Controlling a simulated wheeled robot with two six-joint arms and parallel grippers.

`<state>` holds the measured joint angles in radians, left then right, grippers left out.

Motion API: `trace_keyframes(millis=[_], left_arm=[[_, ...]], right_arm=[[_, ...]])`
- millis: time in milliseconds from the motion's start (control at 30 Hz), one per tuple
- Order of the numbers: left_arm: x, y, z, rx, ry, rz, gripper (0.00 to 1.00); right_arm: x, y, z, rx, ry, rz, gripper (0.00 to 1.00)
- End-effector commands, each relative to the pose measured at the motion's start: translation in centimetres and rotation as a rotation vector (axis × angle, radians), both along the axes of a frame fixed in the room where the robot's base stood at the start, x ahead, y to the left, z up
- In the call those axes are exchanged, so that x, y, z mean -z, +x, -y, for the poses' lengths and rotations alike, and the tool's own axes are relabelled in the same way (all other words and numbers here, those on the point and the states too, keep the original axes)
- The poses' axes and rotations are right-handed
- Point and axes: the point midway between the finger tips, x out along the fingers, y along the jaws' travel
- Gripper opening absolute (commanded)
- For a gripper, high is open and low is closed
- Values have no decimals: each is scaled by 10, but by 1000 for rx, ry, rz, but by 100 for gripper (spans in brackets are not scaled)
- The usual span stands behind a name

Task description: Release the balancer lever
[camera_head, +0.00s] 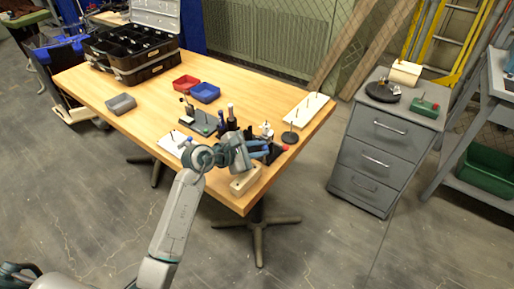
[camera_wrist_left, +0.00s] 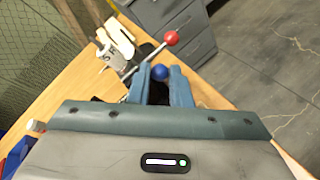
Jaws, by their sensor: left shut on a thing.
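My left gripper (camera_head: 268,151) is over the front right part of the wooden table, its fingers pointing right. In the left wrist view the two blue fingers (camera_wrist_left: 163,76) are shut on a blue ball knob (camera_wrist_left: 160,72), which shows between their tips. Just beyond the tips, a metal rod ends in a red ball knob (camera_wrist_left: 171,38). The rod runs down left to a pale metal fitting (camera_wrist_left: 112,60). Which knob belongs to the balancer lever is not clear. The gripper hides much of the device below it. My right gripper is not in view.
A wooden block (camera_head: 245,180) lies at the table's front edge. Red (camera_head: 186,83) and blue (camera_head: 205,92) bins stand further back. A grey drawer cabinet (camera_head: 385,150) stands to the right.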

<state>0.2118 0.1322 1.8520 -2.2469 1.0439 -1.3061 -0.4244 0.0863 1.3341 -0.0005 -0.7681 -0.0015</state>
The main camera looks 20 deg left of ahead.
Motion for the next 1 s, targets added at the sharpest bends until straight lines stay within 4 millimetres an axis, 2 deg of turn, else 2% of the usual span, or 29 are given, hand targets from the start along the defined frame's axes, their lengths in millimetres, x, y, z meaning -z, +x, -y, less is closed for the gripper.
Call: trace_keyframes(millis=[467, 500, 600, 1000], left_arm=[[2, -1, 0, 0, 16, 2, 0], [2, -1, 0, 0, 16, 2, 24], [1, 0, 1, 0, 16, 3, 39], [-2, -6, -5, 0, 16, 6, 39]], right_arm=[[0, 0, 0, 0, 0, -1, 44], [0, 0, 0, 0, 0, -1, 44], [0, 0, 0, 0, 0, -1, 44], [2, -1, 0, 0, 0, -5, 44]])
